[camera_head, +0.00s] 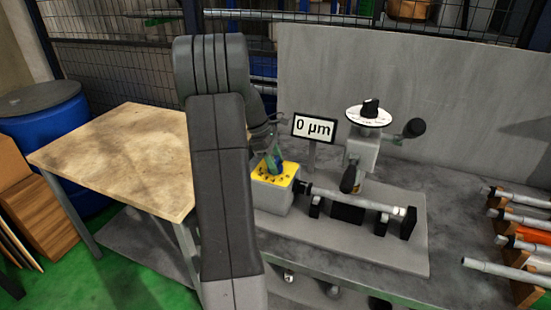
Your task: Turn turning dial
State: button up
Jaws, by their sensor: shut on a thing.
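The cylindrical grinder (345,230) stands on the grey bench with a yellow-topped box (266,179) at its left end. Small dark marks ring the yellow face. My gripper (274,165) points down onto the middle of this face, with its blue-green fingers shut on the turning dial there. The fingers mostly hide that dial, so its angle cannot be read. A second round dial, white with a black knob (370,107), sits on top of the grinder's upright head to the right, apart from my gripper. A display (314,129) behind the box reads 0 µm.
A shaft (352,198) lies across supports right of the yellow box. A black handle (414,128) sticks out beside the white dial. Several bars lie on a wooden rack (526,290) at the right. A wooden table (110,155) with a clear top stands at the left, by a blue barrel (48,122).

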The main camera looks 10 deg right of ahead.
jog(key=m+p, duration=0.1)
jog(key=m+g+p, duration=0.1)
jog(key=m+p, duration=0.1)
jog(key=m+y+p, duration=0.1)
jog(key=m, duration=0.1)
jog(key=shift+r+g, duration=0.25)
jog(key=shift+g, duration=0.15)
jog(key=m+y+p, duration=0.2)
jog(key=m, duration=0.3)
jog(key=shift+f, duration=0.15)
jog(key=shift+g, duration=0.3)
jog(key=o, duration=0.9)
jog(key=shift+o, duration=0.2)
jog(key=v, duration=1.3)
jog(key=shift+w+r+b, duration=0.15)
jog(key=shift+r+b, duration=0.15)
jog(key=shift+r, duration=0.05)
jog(key=shift+f, duration=0.1)
jog(key=p+x, duration=0.1)
jog(key=x, duration=1.2)
jog(key=shift+s+f, duration=0.2)
jog(key=shift+f, duration=0.15)
